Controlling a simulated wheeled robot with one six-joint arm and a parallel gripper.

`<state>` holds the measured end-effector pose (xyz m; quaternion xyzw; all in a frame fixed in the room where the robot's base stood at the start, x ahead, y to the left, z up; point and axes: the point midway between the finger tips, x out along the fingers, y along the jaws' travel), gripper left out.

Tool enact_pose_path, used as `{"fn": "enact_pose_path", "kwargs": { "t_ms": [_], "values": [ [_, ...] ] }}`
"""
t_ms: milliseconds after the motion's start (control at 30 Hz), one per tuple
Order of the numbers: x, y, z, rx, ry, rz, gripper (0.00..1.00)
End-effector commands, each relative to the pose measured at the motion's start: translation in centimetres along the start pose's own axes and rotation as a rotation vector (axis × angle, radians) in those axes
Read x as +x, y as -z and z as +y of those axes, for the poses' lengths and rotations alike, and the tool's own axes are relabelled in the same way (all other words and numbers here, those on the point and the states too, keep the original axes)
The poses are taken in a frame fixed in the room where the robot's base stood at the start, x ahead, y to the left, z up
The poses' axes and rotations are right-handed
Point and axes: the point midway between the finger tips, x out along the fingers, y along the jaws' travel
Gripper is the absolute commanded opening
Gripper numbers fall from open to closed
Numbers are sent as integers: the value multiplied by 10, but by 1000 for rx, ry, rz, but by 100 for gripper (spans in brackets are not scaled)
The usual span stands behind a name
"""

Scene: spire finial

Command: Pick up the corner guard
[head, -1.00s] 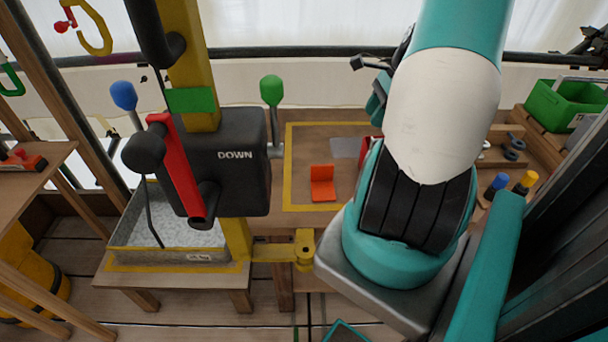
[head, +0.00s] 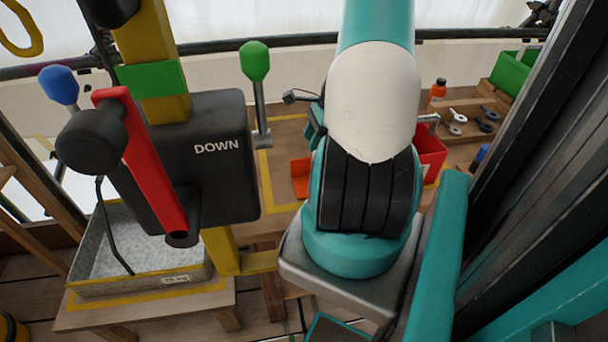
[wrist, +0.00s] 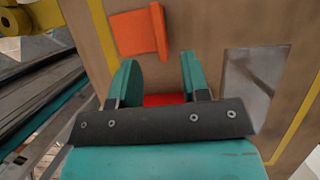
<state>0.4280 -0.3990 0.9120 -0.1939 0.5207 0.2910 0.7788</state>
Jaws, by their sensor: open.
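The corner guard appears to be the orange L-shaped piece (wrist: 137,32) near the top of the wrist view, on the brown tabletop (wrist: 205,30). One flat face shows, with a raised edge at its right. In the head view, only the left part of the orange piece (head: 300,180) shows; my arm hides the rest. My gripper (wrist: 157,72) is open in the wrist view. Its two teal fingers are apart, below the orange piece in the picture and not touching it. Something red (wrist: 165,99) shows between the finger bases.
A grey plate (wrist: 255,85) lies right of the fingers. In the head view, a red bin (head: 430,155) stands right of my arm. A black box marked DOWN (head: 190,150) with levers, on a yellow post, and a grey tray (head: 165,284) stand at left.

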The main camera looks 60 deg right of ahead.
Motion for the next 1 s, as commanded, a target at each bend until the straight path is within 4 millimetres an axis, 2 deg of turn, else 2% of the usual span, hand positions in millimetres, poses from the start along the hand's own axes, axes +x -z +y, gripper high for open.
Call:
{"fn": "enact_pose_path", "kwargs": {
  "t_ms": [100, 367, 667, 967, 1000],
  "values": [
    [23, -1, 1, -1, -4, -1, 43],
    [43, -2, 0, -2, -1, -1, 43],
    [85, -4, 0, -2, -3, -1, 43],
    [91, -3, 0, -2, 1, 0, 43],
    [91, -3, 0, -2, 1, 0, 33]
  ]
}}
